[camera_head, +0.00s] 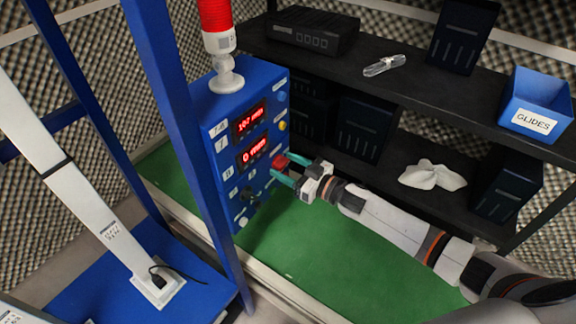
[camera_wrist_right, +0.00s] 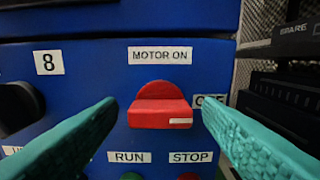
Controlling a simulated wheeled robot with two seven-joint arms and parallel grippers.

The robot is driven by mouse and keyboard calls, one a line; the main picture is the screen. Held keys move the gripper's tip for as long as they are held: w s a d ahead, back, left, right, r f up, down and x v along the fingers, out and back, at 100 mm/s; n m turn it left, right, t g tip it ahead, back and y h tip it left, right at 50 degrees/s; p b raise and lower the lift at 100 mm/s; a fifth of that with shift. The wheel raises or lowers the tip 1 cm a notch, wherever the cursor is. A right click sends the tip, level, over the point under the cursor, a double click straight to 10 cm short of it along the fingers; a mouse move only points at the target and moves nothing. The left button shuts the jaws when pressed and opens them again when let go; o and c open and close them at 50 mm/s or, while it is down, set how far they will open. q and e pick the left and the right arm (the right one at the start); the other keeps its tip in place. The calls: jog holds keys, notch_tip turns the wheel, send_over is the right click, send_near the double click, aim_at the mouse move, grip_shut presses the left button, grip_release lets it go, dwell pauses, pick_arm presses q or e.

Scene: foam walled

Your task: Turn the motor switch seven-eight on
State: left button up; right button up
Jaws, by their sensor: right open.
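The red motor switch (camera_wrist_right: 160,112) sits on the front of the blue control box (camera_head: 227,113), under a "MOTOR ON" label (camera_wrist_right: 160,55). Its bar lies horizontal, with a white mark at its right end beside an "OFF" label (camera_wrist_right: 208,101) partly hidden by a finger. My right gripper (camera_head: 282,167) is open in front of the box. In the wrist view its teal fingers stand on either side of the switch, apart from each other. Whether they touch it cannot be told. My left gripper is not in view.
"RUN" (camera_wrist_right: 130,157) and "STOP" (camera_wrist_right: 191,157) buttons sit below the switch; a black knob (camera_wrist_right: 18,108) is at its left. Red displays (camera_head: 250,120) and a red lamp (camera_head: 216,15) are on the box. A dark shelf (camera_head: 425,85) stands at the right.

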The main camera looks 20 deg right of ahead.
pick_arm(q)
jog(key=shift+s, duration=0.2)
pick_arm(e)
jog(key=shift+c, duration=0.6)
jog(key=c, duration=0.9)
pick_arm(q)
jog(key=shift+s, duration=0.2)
